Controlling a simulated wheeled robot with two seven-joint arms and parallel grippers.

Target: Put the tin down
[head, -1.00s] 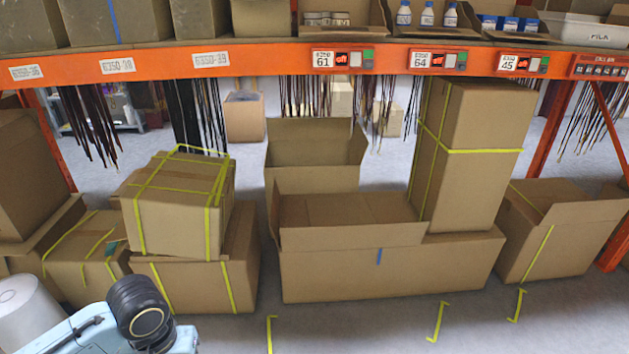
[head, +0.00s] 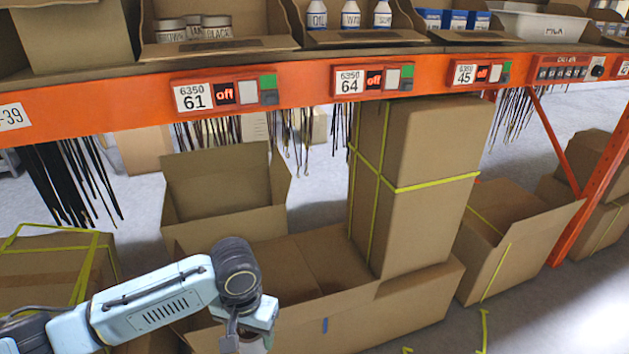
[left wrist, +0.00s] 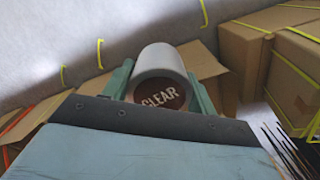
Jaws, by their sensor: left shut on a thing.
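The tin, white-sided with a brown end reading CLEAR, shows in the left wrist view (left wrist: 162,64) between the two green fingers of my left gripper (left wrist: 160,92). The gripper is shut on it. In the head view my left gripper (head: 247,338) is low in the picture, in front of the long open carton (head: 400,311). The tin is mostly hidden there by the wrist and the frame's bottom edge. I cannot tell its height above the carton. My right gripper is not in view.
An orange shelf beam (head: 300,92) crosses above, with tins labelled BROWN, TAN and BLACK (head: 215,26) in a bin over tag 61. A tall strapped box (head: 430,180) stands at the right of the carton. An open box (head: 225,190) is behind.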

